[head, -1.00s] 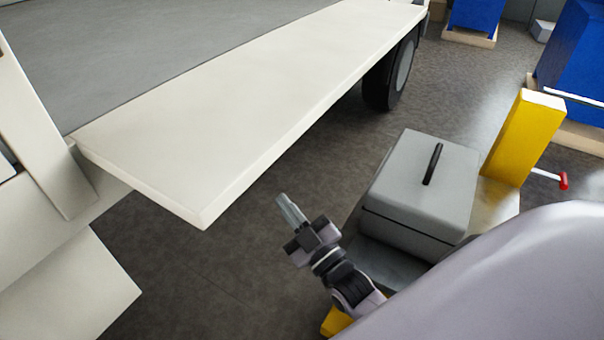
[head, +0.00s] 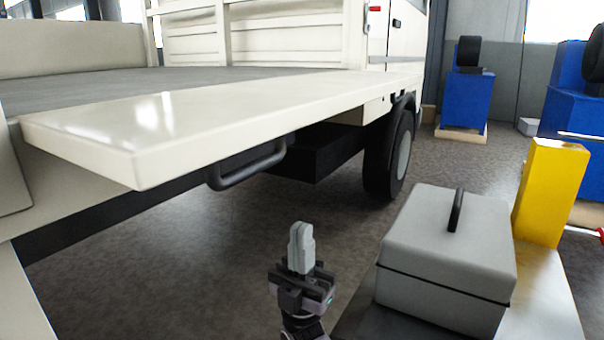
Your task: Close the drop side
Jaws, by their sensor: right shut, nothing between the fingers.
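The drop side (head: 190,112) is a long cream panel, folded down to about level with the grey truck bed (head: 90,88). It sticks out from the bed's side toward me. A dark handle or step bar (head: 248,168) shows beneath the panel. My right gripper (head: 301,230) is shut and empty. My left gripper is out of view.
A grey box (head: 450,252) with a black handle stands right of my right gripper, with a yellow post (head: 550,190) behind it. The truck's wheel (head: 390,152) is beyond. Blue machines (head: 466,98) stand at the back right. Floor below the panel is open.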

